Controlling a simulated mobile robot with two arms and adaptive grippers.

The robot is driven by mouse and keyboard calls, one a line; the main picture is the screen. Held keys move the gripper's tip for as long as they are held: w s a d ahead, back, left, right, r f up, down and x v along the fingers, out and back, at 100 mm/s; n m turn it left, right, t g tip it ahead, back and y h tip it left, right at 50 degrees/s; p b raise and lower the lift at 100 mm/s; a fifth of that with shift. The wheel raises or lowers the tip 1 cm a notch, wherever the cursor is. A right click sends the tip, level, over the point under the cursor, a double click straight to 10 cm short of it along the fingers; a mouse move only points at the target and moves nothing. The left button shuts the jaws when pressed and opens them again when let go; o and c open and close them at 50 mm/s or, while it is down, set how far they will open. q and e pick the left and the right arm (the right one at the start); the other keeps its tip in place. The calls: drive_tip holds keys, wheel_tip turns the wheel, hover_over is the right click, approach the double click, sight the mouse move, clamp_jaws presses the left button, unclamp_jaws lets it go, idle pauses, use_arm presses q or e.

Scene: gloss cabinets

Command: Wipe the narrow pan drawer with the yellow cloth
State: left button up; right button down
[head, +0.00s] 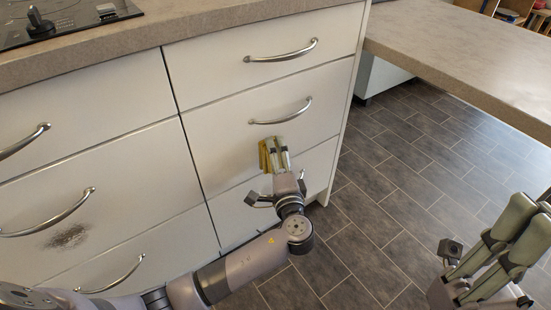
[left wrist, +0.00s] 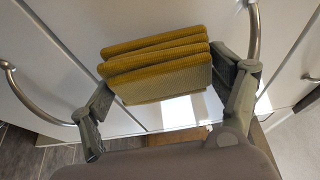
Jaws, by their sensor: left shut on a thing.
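The yellow cloth (head: 264,157) is folded and held upright against or very near the lower part of the right column's middle drawer (head: 225,135). I cannot tell whether it touches the front. My left gripper (head: 276,155) is shut on the cloth, below the drawer's curved handle. In the left wrist view the cloth (left wrist: 160,65) shows several ribbed folds between the two fingers (left wrist: 165,95). No mark shows on this drawer; the part behind the cloth is hidden. My right gripper (head: 510,235) is at the lower right, away from the cabinet, with nothing visible in it.
A dark smudge (head: 68,237) marks the left column's middle drawer, under its handle (head: 50,215). A hob (head: 60,18) sits on the countertop (head: 190,28). Another counter (head: 460,50) juts out at the right. The tiled floor (head: 400,165) beside the cabinet is clear.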

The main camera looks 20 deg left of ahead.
use_arm(q)
drive_tip(key=shift+w+a, duration=0.65)
drive_tip(key=shift+a, duration=0.1)
idle(0.5)
drive_tip(key=shift+w+d+f+b, duration=0.1)
drive_tip(key=shift+w+d+b, duration=0.5)
drive_tip(key=shift+w+d, duration=0.55)
drive_tip(key=shift+w, duration=0.4)
drive_tip(key=shift+s+a+r+p, duration=0.2)
drive_tip(key=shift+s+a+p, duration=0.25)
drive_tip(key=shift+s+a, duration=0.2)
drive_tip(key=shift+s+a+p, duration=0.35)
drive_tip(key=shift+s+a, duration=0.1)
drive_tip(key=shift+s, duration=0.05)
drive_tip(key=shift+s+a, duration=0.3)
drive_tip(key=shift+a, duration=0.05)
